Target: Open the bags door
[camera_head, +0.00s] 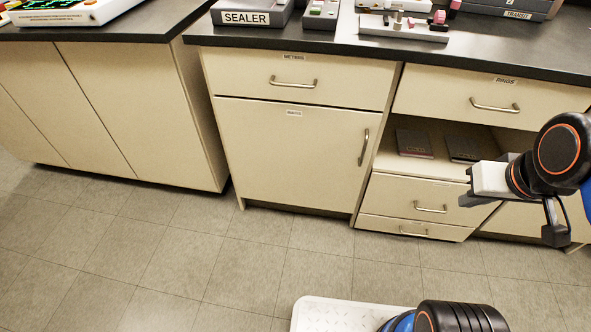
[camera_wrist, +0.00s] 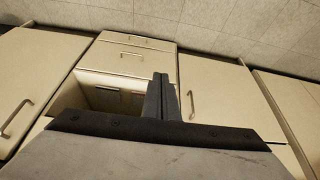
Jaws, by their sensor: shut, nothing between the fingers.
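The bags door (camera_head: 285,155) is a cream cabinet door below the METERS drawer, with a small label at its top that is too blurred to read surely. It looks shut. Its upright metal bar handle (camera_head: 364,147) is near its right edge. The wrist view is upside down, and there the door (camera_wrist: 222,85) appears right of the fingers with its handle (camera_wrist: 192,104) close beside them. My gripper (camera_head: 466,188) is shut and empty, in front of the open shelf and right of the door handle, apart from it.
The open shelf (camera_head: 450,134) holds two dark flat books. The RINGS drawer (camera_head: 490,102) is above it and two drawers (camera_head: 415,205) are below. The dark countertop (camera_head: 330,42) carries a SEALER box (camera_head: 250,14) and other devices. Tiled floor (camera_head: 230,250) before the door is clear.

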